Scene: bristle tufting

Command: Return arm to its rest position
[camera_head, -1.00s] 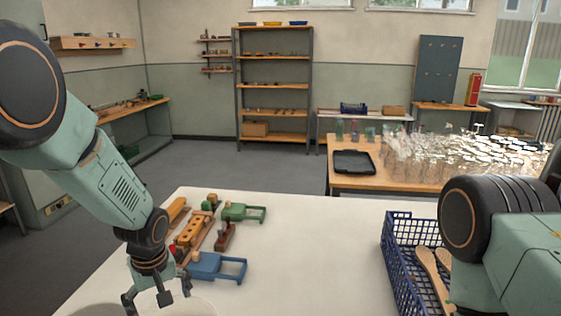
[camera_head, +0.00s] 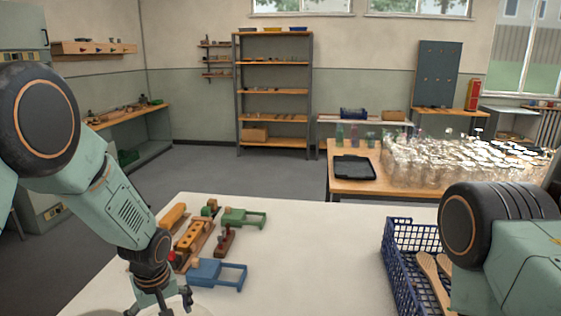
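My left arm comes in from the left. Its gripper (camera_head: 159,306) points down at the bottom edge of the picture, over the near left of the white table (camera_head: 320,235). Its fingers are spread, nothing shows between them, and their tips are partly cut off. A pale round thing, partly hidden, lies under it. My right arm fills the right edge; its gripper is out of view.
Right of the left gripper are a blue fixture (camera_head: 217,273), a green one (camera_head: 243,217) and a yellow-orange block (camera_head: 193,235). A blue crate (camera_head: 393,270) holds wooden handles (camera_head: 432,276) beside my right arm. The table's middle is clear.

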